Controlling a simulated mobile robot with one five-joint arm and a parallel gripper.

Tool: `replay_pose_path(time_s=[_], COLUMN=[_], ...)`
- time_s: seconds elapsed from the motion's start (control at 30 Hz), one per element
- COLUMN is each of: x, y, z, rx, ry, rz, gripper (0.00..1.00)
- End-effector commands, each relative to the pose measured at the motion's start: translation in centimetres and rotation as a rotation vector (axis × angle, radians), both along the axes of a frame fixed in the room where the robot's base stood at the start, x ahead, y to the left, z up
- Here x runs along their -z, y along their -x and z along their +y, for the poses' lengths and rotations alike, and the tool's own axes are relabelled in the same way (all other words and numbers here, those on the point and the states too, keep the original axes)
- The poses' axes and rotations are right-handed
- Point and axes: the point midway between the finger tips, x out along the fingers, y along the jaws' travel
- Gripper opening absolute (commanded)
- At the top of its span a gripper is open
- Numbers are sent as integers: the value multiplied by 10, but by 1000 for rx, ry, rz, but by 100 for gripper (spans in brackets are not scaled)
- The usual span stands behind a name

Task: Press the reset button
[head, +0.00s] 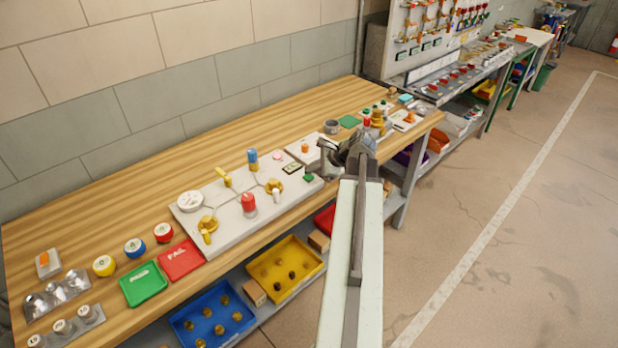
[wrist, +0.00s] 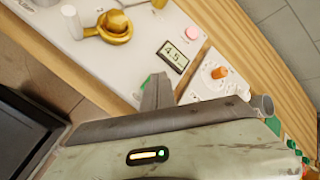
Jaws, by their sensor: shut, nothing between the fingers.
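A white panel (head: 225,199) lies on the wooden bench; it also shows in the wrist view (wrist: 110,63). A round pink button (head: 277,156) is on its far right part, beside a small display (head: 292,167). The wrist view shows the pink button (wrist: 192,34) next to the display (wrist: 173,55), which reads about 4.5. No reset label is readable. A small green piece (head: 308,178) is at the panel's right edge. My gripper (head: 322,161) is shut and empty, right of the display. In the wrist view its tips (wrist: 157,88) are close to the green piece; contact cannot be told.
A smaller white plate with an orange knob (head: 304,148) lies beyond my gripper. Green and red trays (head: 181,260) are at the left. Bins sit on the shelf below.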

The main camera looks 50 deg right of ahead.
Motion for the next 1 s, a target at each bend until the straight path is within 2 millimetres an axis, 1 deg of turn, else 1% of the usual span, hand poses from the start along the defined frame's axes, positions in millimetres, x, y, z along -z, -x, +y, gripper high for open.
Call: replay_pose_path(time_s=[0.03,0.37,1.0], x=[3,2,10], y=[0,0,0], z=[0,0,0], rx=[0,0,0], ry=[0,0,0], rz=[0,0,0], gripper=[0,0,0])
